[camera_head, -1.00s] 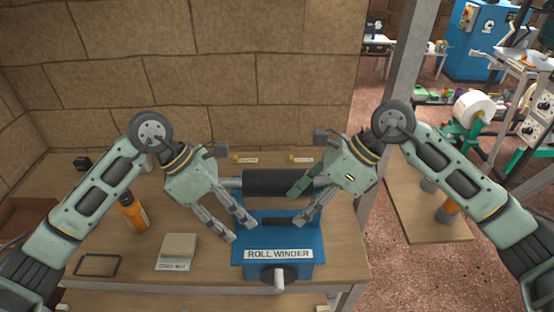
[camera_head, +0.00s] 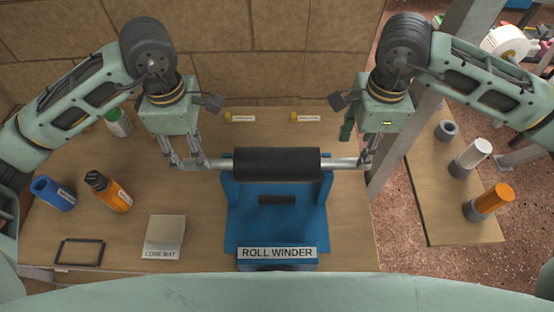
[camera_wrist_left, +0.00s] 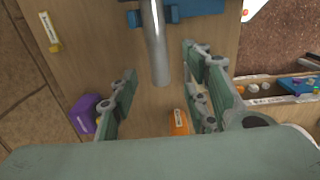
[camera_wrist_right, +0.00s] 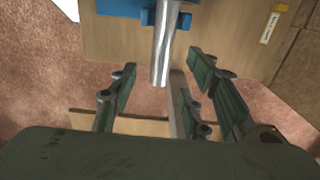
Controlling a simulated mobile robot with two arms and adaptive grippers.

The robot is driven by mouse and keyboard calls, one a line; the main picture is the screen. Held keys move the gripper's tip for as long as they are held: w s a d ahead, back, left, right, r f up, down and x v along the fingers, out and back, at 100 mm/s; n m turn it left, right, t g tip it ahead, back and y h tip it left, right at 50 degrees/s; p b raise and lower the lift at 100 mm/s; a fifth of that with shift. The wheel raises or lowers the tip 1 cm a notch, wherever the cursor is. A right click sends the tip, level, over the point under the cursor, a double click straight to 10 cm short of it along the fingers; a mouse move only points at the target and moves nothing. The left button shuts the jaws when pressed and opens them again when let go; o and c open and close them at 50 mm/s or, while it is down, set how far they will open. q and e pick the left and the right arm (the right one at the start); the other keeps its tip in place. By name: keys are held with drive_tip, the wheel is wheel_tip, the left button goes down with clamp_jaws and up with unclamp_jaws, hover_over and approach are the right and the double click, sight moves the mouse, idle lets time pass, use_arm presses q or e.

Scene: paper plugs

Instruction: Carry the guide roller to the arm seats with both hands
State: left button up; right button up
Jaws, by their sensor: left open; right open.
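The guide roller (camera_head: 276,164) is a black cylinder with a silver shaft end at each side. It lies level across the blue roll winder (camera_head: 250,222). My left gripper (camera_head: 186,165) is open around the left shaft end, which also shows between the fingers in the left wrist view (camera_wrist_left: 156,50). My right gripper (camera_head: 367,163) is open at the right shaft end; in the right wrist view that shaft (camera_wrist_right: 163,50) reaches between the open fingers. I cannot tell whether any finger touches the shaft.
A side board with several pegs (camera_head: 470,157) is at the right.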

sight(354, 160)
use_arm(q)
drive_tip(key=shift+w+f, duration=0.15)
drive_tip(key=shift+f, duration=3.75)
use_arm(e)
drive_tip(key=shift+w+f, duration=0.1)
drive_tip(key=shift+f, duration=3.8)
use_arm(q)
drive_tip(key=shift+c, duration=0.6)
use_arm(e)
drive_tip(key=shift+c, duration=0.6)
use_arm(q)
clamp_jaws()
use_arm(e)
clamp_jaws()
use_arm(q)
drive_tip(key=shift+r, duration=0.1)
use_arm(e)
drive_tip(key=shift+w+r, duration=0.1)
